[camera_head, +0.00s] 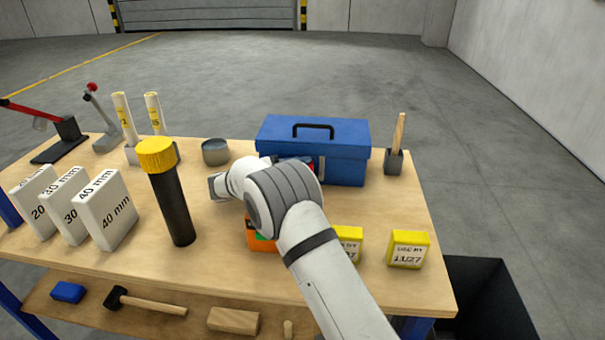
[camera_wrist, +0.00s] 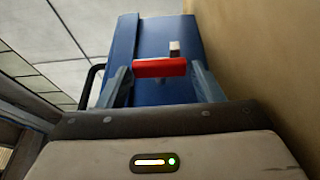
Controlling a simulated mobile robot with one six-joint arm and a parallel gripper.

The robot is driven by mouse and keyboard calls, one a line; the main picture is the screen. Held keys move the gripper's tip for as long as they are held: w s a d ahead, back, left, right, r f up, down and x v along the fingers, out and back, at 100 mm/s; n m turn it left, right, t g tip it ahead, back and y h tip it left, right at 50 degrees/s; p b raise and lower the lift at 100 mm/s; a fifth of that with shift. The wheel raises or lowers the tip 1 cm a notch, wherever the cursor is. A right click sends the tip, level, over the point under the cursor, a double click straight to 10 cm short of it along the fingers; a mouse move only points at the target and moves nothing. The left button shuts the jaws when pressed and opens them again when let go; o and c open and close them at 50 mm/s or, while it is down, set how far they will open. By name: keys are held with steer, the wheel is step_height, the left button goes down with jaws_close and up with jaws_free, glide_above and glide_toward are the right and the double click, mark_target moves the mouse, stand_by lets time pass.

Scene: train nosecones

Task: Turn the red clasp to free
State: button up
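The red clasp (camera_wrist: 160,67) is a short red bar on the blue toolbox (camera_wrist: 150,35). In the wrist view it lies between the fingertips of my gripper (camera_wrist: 161,70), one at each end. I cannot tell whether the fingers press on it or only stand around it. In the head view the blue toolbox (camera_head: 345,165) stands closed at the back of the bench, its black handle on the lid. A small red patch of the clasp (camera_head: 309,161) shows at its front, beside my arm. My fingers are hidden behind my wrist there.
An orange box (camera_head: 258,243) and yellow blocks (camera_head: 408,249) lie near my arm. A black cylinder with a yellow cap (camera_head: 170,190), a grey cup (camera_head: 215,151) and white gauge blocks (camera_head: 104,212) stand left. A grey holder (camera_head: 394,162) stands right of the toolbox.

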steer(key=o, duration=0.3)
steer(key=v, duration=0.7)
steer(key=shift+s+a, duration=0.1)
steer(key=shift+a, duration=0.2)
